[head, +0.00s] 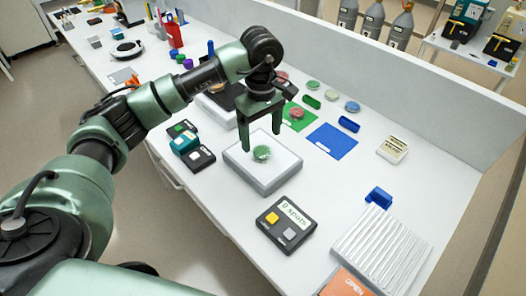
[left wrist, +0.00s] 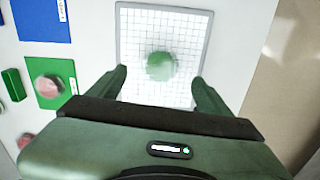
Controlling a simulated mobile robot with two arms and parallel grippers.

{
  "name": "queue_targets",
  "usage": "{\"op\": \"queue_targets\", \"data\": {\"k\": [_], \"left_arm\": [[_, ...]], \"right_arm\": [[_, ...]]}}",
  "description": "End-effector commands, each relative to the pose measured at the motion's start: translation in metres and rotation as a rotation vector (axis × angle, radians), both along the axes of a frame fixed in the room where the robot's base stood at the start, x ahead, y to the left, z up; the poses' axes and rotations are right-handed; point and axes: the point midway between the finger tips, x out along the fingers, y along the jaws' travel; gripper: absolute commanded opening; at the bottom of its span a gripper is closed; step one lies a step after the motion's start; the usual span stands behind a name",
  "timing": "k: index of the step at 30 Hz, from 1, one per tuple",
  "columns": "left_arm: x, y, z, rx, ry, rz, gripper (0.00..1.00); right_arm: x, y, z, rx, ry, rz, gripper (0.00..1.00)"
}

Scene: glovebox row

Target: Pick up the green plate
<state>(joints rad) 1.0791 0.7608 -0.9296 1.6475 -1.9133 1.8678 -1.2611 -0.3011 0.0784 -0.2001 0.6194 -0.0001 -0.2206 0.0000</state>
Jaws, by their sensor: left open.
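A small round green plate (head: 261,153) lies on a white square platform (head: 262,178) in the head view. In the left wrist view the green plate (left wrist: 161,66) shows on the platform's gridded top (left wrist: 135,25), slightly blurred. My left gripper (head: 261,141) points down just above the green plate with its two fingers apart. In the left wrist view the left gripper (left wrist: 160,80) has its fingers on either side of the plate, with nothing held. Another greenish dish (head: 313,85) lies farther back. My right gripper is not in view.
A reddish dish (head: 297,113) sits on a green mat, beside a bare blue mat (head: 332,141). A dark box with a display (head: 286,224) stands in front of the platform. A ribbed rack (head: 382,248) is at the front right.

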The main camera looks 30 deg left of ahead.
Motion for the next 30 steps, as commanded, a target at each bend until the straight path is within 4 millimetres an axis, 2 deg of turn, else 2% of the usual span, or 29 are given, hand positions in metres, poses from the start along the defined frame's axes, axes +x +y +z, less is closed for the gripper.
{"op": "queue_targets", "data": {"k": [5,9,18,25,26,27,30], "left_arm": [[-0.001,-0.003,-0.022,-0.001,0.006,0.000,0.79],[0.000,-0.003,-0.042,-0.001,0.002,0.000,0.79],[0.000,-0.002,-0.049,-0.001,-0.001,0.000,0.79],[0.000,-0.002,-0.049,-0.002,-0.001,0.000,0.15],[0.000,-0.002,-0.049,-0.002,-0.001,0.000,0.14],[0.000,-0.002,-0.049,-0.002,-0.001,0.000,0.08],[0.000,-0.002,-0.049,-0.002,-0.001,0.000,0.08]], "right_arm": [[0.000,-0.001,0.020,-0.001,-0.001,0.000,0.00],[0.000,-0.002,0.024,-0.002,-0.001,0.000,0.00],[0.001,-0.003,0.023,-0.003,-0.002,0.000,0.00],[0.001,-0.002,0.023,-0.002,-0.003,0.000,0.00],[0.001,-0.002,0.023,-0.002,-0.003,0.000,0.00],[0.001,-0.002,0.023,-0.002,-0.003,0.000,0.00],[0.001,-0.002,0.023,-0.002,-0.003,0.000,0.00]]}}
